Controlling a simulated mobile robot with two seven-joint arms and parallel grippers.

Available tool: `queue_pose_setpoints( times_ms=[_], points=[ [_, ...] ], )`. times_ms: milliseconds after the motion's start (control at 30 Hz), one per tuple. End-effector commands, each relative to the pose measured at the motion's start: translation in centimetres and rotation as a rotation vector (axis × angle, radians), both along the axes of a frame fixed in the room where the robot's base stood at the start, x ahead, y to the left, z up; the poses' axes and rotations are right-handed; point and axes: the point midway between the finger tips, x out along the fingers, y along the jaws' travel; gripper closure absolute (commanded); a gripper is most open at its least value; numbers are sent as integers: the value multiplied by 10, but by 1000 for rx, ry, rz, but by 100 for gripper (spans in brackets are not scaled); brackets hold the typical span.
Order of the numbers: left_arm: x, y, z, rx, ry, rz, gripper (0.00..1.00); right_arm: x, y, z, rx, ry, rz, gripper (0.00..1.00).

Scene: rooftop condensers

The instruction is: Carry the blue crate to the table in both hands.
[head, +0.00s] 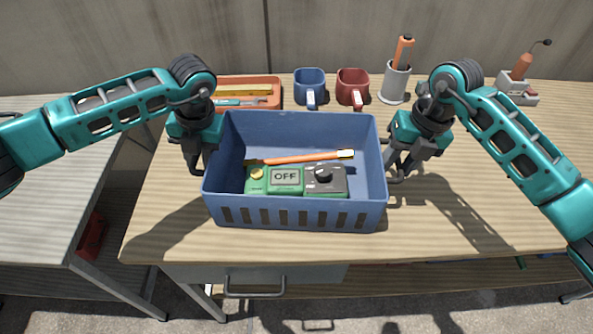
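The blue crate (300,216) sits upright on the wooden table (480,215), near its front edge. In it lie a green and grey device (284,180) with an OFF label and a dark knob, and an orange-handled brush (300,158). My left gripper (196,168) is just outside the crate's left wall, pointing down, its fingers seeming apart with nothing between them. My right gripper (397,172) is just outside the right wall, its fingers spread and empty. Any slight contact with the walls is hard to tell.
Behind the crate stand an orange tray (281,95) with tools, a blue mug (310,86), a red mug (353,88), a grey cup (394,84) with an orange-handled tool and a small grey block (518,92). A grey bench (55,200) is at left. The table's right side is clear.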

Motion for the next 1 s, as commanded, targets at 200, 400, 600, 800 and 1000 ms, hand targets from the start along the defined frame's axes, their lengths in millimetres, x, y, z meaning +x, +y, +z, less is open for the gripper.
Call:
queue_pose_setpoints(
  times_ms=[200, 400, 600, 800, 1000],
  points=[
    [0, 0, -1, 0, 0, 0, 74, 0, 0, -1, 0, 0, 0, 62],
    [0, 0, -1, 0, 0, 0, 87, 0, 0, -1, 0, 0, 0, 75],
    [0, 0, 0, 0, 0, 0, 100, 0, 0, 0, 0, 0, 0, 94],
    [0, 0, 0, 0, 0, 0, 100, 0, 0, 0, 0, -1, 0, 100],
    [0, 0, 0, 0, 0, 0, 100, 0, 0, 0, 0, -1, 0, 100]
  ],
)
